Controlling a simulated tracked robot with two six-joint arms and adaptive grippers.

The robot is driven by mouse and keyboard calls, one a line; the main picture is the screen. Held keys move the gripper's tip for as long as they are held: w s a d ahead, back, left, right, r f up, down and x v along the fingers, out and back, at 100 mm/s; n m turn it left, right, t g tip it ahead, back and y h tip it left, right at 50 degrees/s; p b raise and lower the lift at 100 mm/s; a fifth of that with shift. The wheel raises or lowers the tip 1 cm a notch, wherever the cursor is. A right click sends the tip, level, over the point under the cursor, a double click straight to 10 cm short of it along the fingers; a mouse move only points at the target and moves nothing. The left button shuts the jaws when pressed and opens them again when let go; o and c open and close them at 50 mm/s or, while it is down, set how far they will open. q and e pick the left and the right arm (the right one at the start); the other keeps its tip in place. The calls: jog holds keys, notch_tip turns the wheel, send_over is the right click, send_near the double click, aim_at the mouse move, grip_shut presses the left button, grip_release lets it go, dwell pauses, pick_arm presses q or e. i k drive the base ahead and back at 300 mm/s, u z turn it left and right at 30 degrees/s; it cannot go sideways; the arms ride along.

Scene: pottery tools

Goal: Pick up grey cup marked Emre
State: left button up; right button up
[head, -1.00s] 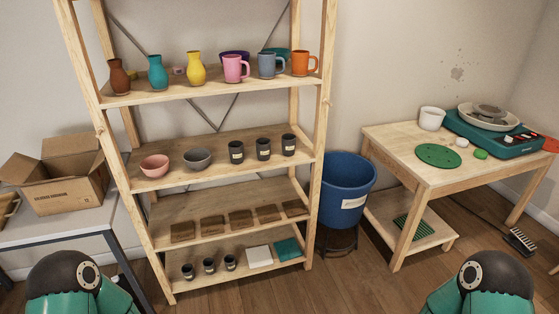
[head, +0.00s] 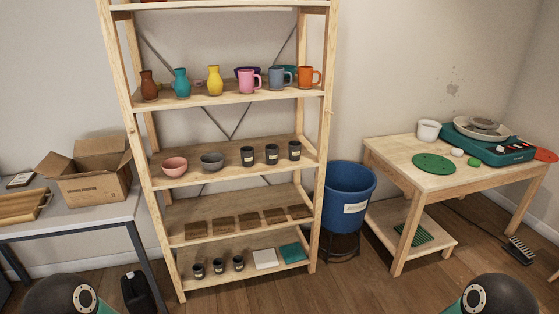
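Three dark grey cups with pale labels stand upright in a row on the middle shelf: a left cup (head: 247,156), a middle cup (head: 272,154) and a right cup (head: 295,151). Three smaller dark cups with labels (head: 218,266) stand on the bottom shelf. The writing on all the labels is too small to read, so I cannot tell which cup says Emre. A grey-blue mug (head: 276,78) stands on the upper shelf. Neither of my grippers is in view; only parts of my arms show at the bottom edge.
The wooden rack (head: 131,120) also holds vases, mugs, a pink bowl (head: 174,166) and a grey bowl (head: 212,161). A blue bin (head: 347,188) stands right of it, then a wooden table (head: 395,155). A cardboard box (head: 88,186) sits on the left table. Floor before the rack is clear.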

aim_at(272, 155)
jog(key=u, duration=0.1)
jog(key=i, duration=0.9)
jog(key=z, duration=0.05)
